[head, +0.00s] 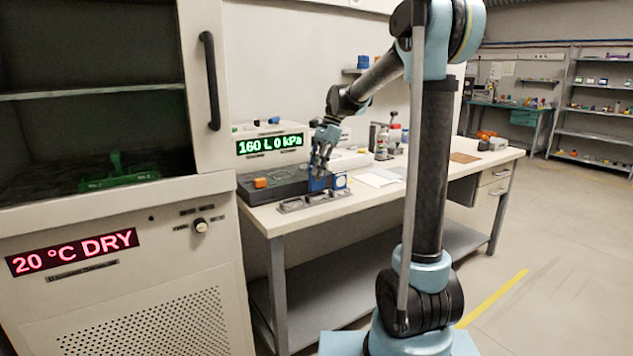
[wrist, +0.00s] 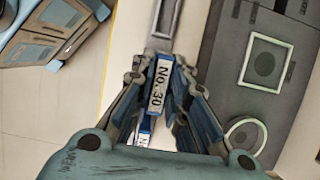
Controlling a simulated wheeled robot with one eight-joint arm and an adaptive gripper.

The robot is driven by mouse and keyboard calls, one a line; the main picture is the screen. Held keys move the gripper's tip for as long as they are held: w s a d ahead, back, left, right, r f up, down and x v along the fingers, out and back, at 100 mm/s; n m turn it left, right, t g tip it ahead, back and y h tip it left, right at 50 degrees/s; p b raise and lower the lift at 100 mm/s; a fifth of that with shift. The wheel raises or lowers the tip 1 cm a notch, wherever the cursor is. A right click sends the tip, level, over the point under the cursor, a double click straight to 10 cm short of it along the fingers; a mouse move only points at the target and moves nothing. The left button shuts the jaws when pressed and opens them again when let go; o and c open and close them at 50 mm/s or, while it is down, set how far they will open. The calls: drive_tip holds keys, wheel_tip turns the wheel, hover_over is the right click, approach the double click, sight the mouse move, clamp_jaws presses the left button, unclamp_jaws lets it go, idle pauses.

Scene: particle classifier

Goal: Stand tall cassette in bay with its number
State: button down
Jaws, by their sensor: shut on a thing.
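My gripper (head: 321,168) is low over the front left of the workbench. In the wrist view my gripper (wrist: 161,75) is shut on a narrow blue cassette (wrist: 160,88), whose white label reads "No. 30". In the head view the blue cassette (head: 318,183) shows below the fingers, partly hidden by them. A grey rack with open bays (head: 313,201) lies along the bench's front edge, close in front of the cassette. I cannot tell whether the cassette touches it. Part of the rack shows above the cassette in the wrist view (wrist: 168,20). Bay numbers are not readable.
A dark console (head: 268,187) with an orange block stands left of the gripper. A blue item with a pale face (head: 340,181) is just right of it. White sheets (head: 380,178) lie further right. The open cabinet at left holds a green stand (head: 120,178).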

sight(312, 191)
drive_tip(key=shift+s+f, duration=0.1)
drive_tip(key=shift+f, duration=1.95)
drive_tip(key=c, duration=1.6)
unclamp_jaws()
drive_tip(key=shift+o, duration=0.2)
drive_tip(key=v, duration=1.2)
drive_tip(key=s+d+f+n+t+h, duration=0.1)
drive_tip(key=s+d+f+n, duration=0.2)
drive_tip(key=s+d+f, duration=0.2)
drive_tip(key=s+d+f+n+t+h, duration=0.1)
drive_tip(key=s+d+f+n, duration=0.3)
drive_tip(key=s+f, duration=0.7)
drive_tip(key=s+d+f+n+t+h, duration=0.1)
drive_tip(key=s+d+f+n, duration=0.3)
drive_tip(key=s, duration=1.4)
drive_tip(key=d+f+t, duration=0.1)
drive_tip(key=d+f, duration=0.3)
drive_tip(key=shift+s+d+t+h, duration=0.2)
drive_tip(key=shift+t+h, duration=0.2)
